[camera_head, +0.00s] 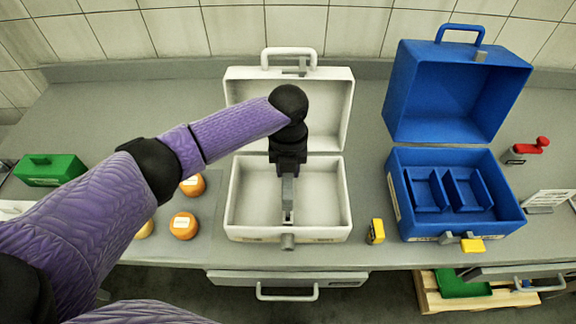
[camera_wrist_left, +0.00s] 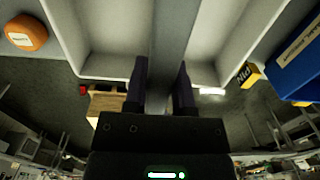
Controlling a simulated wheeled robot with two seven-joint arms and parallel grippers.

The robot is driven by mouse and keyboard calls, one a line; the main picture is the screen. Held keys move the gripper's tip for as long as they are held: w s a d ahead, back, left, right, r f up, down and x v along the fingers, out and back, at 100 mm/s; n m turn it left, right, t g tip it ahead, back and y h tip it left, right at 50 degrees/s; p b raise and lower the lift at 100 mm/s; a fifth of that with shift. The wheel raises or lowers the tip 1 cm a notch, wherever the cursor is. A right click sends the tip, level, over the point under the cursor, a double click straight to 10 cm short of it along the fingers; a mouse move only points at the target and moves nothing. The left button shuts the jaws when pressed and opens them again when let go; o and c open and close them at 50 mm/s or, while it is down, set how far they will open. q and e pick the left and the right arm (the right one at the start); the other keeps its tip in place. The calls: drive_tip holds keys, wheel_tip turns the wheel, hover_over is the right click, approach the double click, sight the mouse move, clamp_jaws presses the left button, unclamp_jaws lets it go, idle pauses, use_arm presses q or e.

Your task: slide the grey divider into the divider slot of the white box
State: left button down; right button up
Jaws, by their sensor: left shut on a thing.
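The white box (camera_head: 338,200) stands open at the middle of the counter, its lid tipped up at the back. My left gripper (camera_head: 288,172) is over the middle of the box, pointing down. It is shut on the grey divider (camera_head: 288,190), which shows nearly edge-on, running front to back along the middle of the box. In the left wrist view the divider (camera_wrist_left: 171,35) passes between the two fingers (camera_wrist_left: 160,92). The divider's lower edge and the slot are hidden, so I cannot tell whether it is in the slot. My right gripper is out of view.
An open blue box (camera_head: 398,190) with inner compartments stands to the right. A small yellow block (camera_head: 376,231) lies between the boxes. Orange cheese wheels (camera_head: 184,226) sit to the left, with a green box (camera_head: 50,170) farther left. A drawer (camera_head: 290,283) is below.

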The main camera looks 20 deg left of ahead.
use_arm(q)
drive_tip(key=shift+r, duration=0.1)
drive_tip(key=shift+f+b, duration=0.7)
drive_tip(key=shift+f, duration=0.6)
drive_tip(key=shift+f+b, duration=1.15)
drive_tip(key=shift+f, duration=0.45)
drive_tip(key=shift+c, duration=1.8)
unclamp_jaws()
drive_tip(key=shift+r, duration=0.15)
wheel_tip(320, 180, up, 10)
drive_tip(key=shift+f+p, duration=0.1)
drive_tip(key=shift+p, duration=0.95)
